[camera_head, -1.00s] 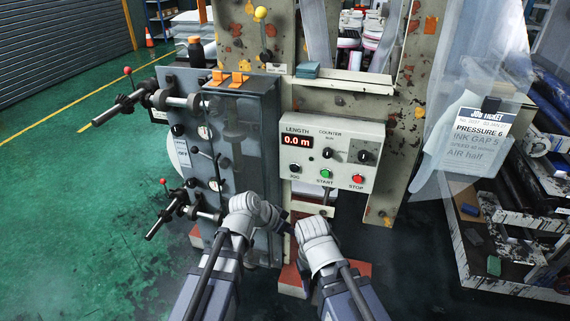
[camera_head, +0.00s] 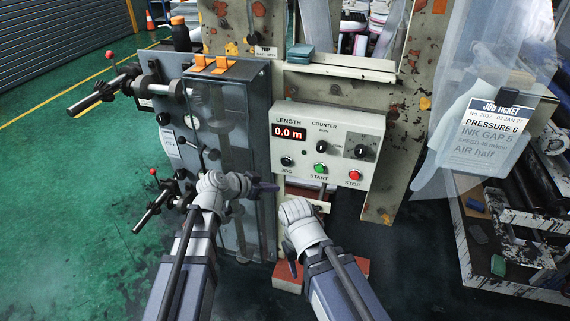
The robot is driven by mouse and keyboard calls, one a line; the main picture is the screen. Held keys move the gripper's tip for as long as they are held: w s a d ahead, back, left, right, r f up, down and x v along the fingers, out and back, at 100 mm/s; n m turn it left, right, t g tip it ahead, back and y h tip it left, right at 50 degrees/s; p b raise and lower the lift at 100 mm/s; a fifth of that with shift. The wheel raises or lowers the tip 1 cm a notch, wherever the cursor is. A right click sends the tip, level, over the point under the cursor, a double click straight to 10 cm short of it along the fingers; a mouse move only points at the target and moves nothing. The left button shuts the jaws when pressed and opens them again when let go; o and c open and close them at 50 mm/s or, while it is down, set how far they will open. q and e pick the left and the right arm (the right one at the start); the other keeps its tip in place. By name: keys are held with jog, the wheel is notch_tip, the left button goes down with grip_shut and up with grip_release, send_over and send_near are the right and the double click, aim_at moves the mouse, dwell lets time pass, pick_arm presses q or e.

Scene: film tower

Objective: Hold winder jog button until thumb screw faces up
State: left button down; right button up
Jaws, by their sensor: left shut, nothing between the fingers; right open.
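The control panel (camera_head: 335,125) faces me, with a red display reading 0.0 m. Its dark JOG button (camera_head: 286,161) is at the lower left, beside the green START button (camera_head: 320,169) and red STOP button (camera_head: 355,175). My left gripper (camera_head: 268,187) is shut and empty, pointing right just below and left of JOG, apart from it as far as I can tell. My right gripper (camera_head: 292,268) is open and empty, low below the panel, pointing down. The upper shaft (camera_head: 95,97) and lower shaft (camera_head: 147,217) stick out at the left; I cannot make out a thumb screw.
A grey cabinet (camera_head: 240,110) with orange switches stands left of the panel. A job ticket (camera_head: 493,125) hangs at the right on translucent film. A shelf of dark rolls (camera_head: 540,200) stands at far right. Green floor (camera_head: 60,220) is open at left.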

pick_arm(q)
send_near(288, 166)
jog(key=shift+w+d+f, duration=0.25)
jog(key=shift+d+f, duration=0.35)
jog(key=shift+f, duration=0.05)
jog(key=shift+w+d+f, duration=0.25)
jog(key=shift+d+f, duration=0.35)
jog(key=shift+f, duration=0.05)
jog(key=shift+w+d+f, duration=0.25)
jog(key=shift+d+f, duration=0.3)
jog(key=shift+f, duration=0.1)
jog(key=shift+w, duration=0.15)
dwell(0.6)
jog(key=shift+w+d, duration=0.1)
jog(key=shift+w, duration=0.15)
jog(key=shift+w+d, duration=0.15)
jog(key=shift+w, duration=0.35)
dwell(2.4)
jog(key=shift+s, duration=0.1)
dwell(1.0)
jog(key=shift+s+a, duration=0.25)
jog(key=shift+s, duration=0.55)
